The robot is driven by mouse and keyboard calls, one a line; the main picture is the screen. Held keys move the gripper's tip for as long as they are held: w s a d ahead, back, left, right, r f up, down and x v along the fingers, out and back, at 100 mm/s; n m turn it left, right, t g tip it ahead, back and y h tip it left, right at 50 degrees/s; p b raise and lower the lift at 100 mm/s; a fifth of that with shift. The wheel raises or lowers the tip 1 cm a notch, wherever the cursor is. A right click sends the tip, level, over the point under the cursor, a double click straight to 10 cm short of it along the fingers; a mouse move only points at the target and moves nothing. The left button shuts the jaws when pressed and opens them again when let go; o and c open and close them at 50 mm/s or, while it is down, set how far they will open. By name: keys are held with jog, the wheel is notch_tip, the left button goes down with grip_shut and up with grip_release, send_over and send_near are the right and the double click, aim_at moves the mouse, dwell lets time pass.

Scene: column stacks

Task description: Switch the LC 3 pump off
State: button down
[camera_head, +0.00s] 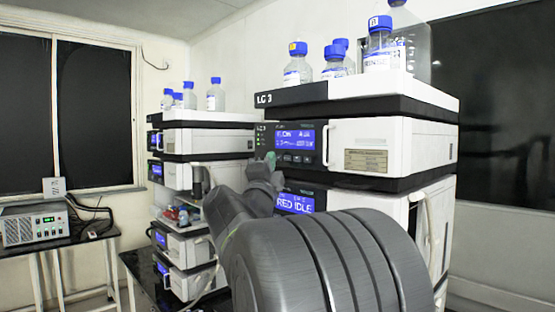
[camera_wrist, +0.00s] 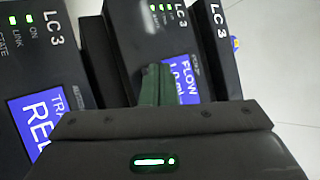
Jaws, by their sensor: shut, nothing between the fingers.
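The LC 3 pump (camera_head: 345,147) is the upper module of the near stack, under the bottle tray marked LC 3. Its blue display (camera_head: 295,139) is lit and shows flow text, which also shows in the wrist view (camera_wrist: 183,82). Small green lights are lit on its dark front panel (camera_wrist: 142,32). My gripper (camera_head: 270,158) is at the lower left of this panel. In the wrist view its green fingers (camera_wrist: 159,84) are shut and empty, covering part of the panel beside the display. I cannot tell whether they touch it. No power switch can be made out.
Bottles with blue caps (camera_head: 298,65) stand on the tray (camera_head: 330,92) above. A second stack (camera_head: 205,145) stands to the left. A grey box (camera_head: 35,222) sits on the far-left table.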

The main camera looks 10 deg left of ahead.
jog(key=shift+w+d, duration=0.25)
jog(key=shift+w, duration=0.05)
dwell(0.5)
jog(key=shift+s+a, duration=0.1)
jog(key=shift+s+a+b, duration=0.3)
jog(key=shift+s+a, duration=0.1)
jog(key=shift+s, duration=0.15)
dwell(0.3)
jog(key=s+a, duration=0.1)
jog(key=s, duration=0.1)
jog(key=s+a, duration=0.2)
dwell(0.4)
jog(key=shift+w, duration=0.1)
dwell(0.4)
